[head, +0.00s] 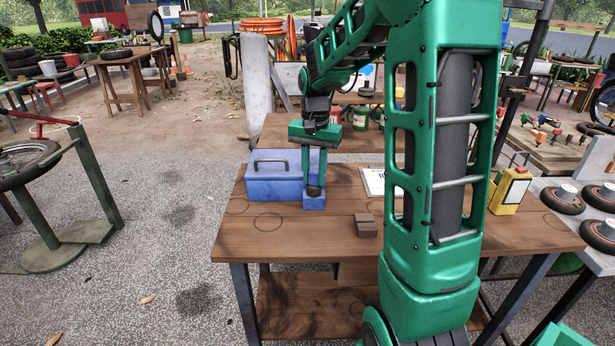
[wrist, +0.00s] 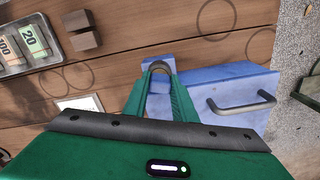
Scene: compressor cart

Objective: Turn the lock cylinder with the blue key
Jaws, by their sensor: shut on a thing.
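My gripper (head: 314,180) points down over a small blue block (head: 314,203) on the wooden table. A dark rounded piece, apparently the lock cylinder (head: 314,191), shows at the block, between my fingertips. In the wrist view my gripper (wrist: 160,74) has its two green fingers close together over the block, with a dark grey curved rim (wrist: 158,66) between the tips. A blue piece just behind that rim, between the fingers, looks like the blue key (wrist: 159,86). Its edges blend with the blue behind, and how deep it sits cannot be seen.
A blue box with a grey handle (head: 262,186) stands just left of the block, very close to my fingers. Two small brown blocks (head: 366,226), a white paper (head: 373,182) and a yellow container (head: 510,190) lie to the right. The table's front left is clear.

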